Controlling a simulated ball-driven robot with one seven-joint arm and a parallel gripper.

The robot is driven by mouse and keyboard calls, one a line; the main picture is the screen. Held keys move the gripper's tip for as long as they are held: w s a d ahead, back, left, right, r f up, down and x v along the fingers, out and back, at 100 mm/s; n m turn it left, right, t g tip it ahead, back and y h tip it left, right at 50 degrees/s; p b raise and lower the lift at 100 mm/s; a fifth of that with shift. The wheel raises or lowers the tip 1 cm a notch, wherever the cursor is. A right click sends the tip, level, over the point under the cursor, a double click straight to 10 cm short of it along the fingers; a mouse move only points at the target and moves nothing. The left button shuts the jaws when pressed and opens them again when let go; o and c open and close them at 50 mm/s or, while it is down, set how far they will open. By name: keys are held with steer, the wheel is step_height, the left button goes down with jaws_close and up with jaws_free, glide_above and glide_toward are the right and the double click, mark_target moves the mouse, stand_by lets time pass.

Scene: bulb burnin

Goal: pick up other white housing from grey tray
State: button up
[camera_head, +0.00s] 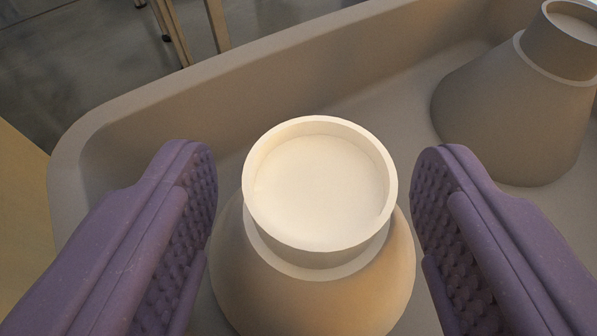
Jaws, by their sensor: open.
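A white housing (318,290) stands upright in the grey tray (240,95), cone-shaped with a round collar and a shallow recess on top. My gripper (315,165) is open, with one purple studded finger on each side of this housing. Gaps show between both fingers and the collar, so neither finger appears to touch it. A second housing (510,110) of the same shape stands in the tray at the upper right, darker in shade. Its top is partly cut off by the picture edge.
The tray's raised wall runs behind the housings and curves round at the left corner. Tray floor between the two housings is clear. Beyond the wall are a grey floor (70,70) and thin tan legs (172,30). A yellowish surface (20,210) lies at the left.

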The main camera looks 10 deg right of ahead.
steer(key=shift+w+d+f, duration=0.15)
steer(key=shift+w+f, duration=0.1)
steer(key=shift+w, duration=0.4)
steer(key=c, duration=0.8)
